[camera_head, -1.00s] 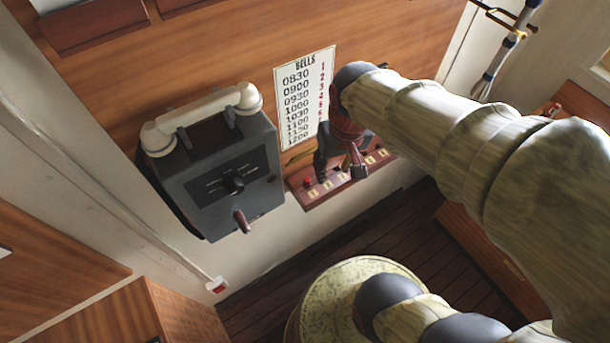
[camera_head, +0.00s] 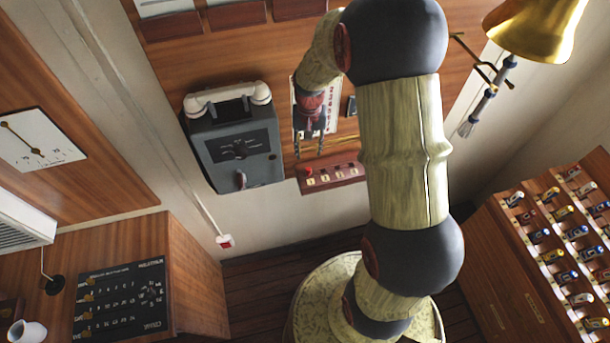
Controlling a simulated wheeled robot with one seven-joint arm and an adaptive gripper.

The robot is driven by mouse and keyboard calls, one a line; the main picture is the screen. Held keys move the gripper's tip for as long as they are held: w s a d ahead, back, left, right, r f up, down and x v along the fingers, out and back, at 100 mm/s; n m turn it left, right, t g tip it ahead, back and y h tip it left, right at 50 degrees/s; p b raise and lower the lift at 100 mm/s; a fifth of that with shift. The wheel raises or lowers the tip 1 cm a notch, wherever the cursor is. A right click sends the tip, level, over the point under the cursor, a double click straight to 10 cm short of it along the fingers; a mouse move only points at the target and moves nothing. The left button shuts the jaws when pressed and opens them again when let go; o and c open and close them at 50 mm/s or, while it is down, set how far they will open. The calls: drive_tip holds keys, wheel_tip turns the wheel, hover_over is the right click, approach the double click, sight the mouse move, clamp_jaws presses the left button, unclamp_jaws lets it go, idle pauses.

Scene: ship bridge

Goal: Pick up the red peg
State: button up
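A small red peg (camera_head: 309,171) shows at the left end of a narrow wooden rack (camera_head: 346,183) with numbered labels, low on the wall. My gripper (camera_head: 311,145) hangs with its fingers downward, in front of the wall and above the rack's left part in the picture. It looks apart from the rack. Its dark fingers are small, and I cannot tell whether they are open or shut, or whether anything is between them. My arm hides the right end of the rack.
A grey telephone box (camera_head: 237,150) is on the wall just left of my gripper. A white printed sign (camera_head: 332,96) is behind the gripper, partly hidden. A brass bell (camera_head: 533,28) hangs at upper right. A sloped rack of several coloured plugs (camera_head: 560,235) stands at right.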

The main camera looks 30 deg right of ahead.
drive_tip(key=p, duration=0.1)
hover_over(308, 169)
wheel_tip(308, 169, down, 6)
drive_tip(key=shift+d+f, duration=0.1)
drive_tip(key=shift+f, duration=0.15)
drive_tip(key=shift+s+f+p, duration=0.1)
drive_tip(key=shift+f+p, duration=0.25)
drive_tip(key=shift+f, duration=0.25)
drive_tip(key=shift+f+p, duration=0.5)
drive_tip(key=shift+f, duration=1.5)
drive_tip(key=shift+c, duration=1.2)
drive_tip(key=c, duration=0.7)
